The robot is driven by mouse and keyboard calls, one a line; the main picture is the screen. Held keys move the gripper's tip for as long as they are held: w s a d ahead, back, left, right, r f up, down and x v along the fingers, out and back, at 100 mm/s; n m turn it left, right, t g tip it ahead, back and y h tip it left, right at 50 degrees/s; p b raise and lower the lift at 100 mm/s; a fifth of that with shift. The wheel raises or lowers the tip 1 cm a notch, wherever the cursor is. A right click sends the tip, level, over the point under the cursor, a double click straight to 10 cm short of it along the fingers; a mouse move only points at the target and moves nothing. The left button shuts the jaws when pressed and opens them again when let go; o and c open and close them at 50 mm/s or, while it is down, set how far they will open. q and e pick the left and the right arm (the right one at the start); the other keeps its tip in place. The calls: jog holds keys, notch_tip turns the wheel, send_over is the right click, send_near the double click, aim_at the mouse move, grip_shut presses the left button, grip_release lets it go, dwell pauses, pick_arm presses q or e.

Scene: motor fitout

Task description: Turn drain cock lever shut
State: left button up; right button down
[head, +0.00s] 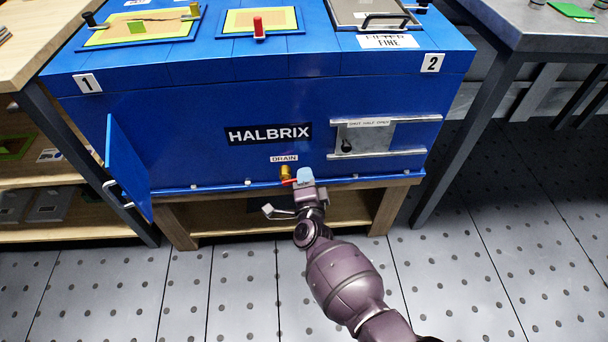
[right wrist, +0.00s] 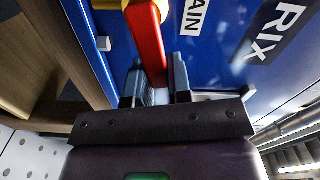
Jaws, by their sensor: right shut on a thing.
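The drain cock is a brass fitting (head: 286,171) low on the front of the blue machine, just under the DRAIN label (head: 284,158). Its red lever (head: 289,181) shows only as a small piece in the head view, the rest hidden by my gripper. My right gripper (head: 304,176) is at the cock from the right and below. In the right wrist view the red lever (right wrist: 149,45) runs from the brass body (right wrist: 132,4) down between the two fingers (right wrist: 160,82), and the gripper is shut on its free end. My left gripper is not in view.
A blue door (head: 126,168) stands open at the machine's left. A sliding cover (head: 365,137) between rails is on the front right. A wooden shelf (head: 340,208) lies below. Benches stand on both sides; the perforated floor (head: 235,280) in front is clear.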

jog(key=shift+f+m, duration=0.6)
jog(key=shift+m, duration=0.7)
jog(key=c, duration=1)
grip_release()
jog(key=shift+c, duration=0.2)
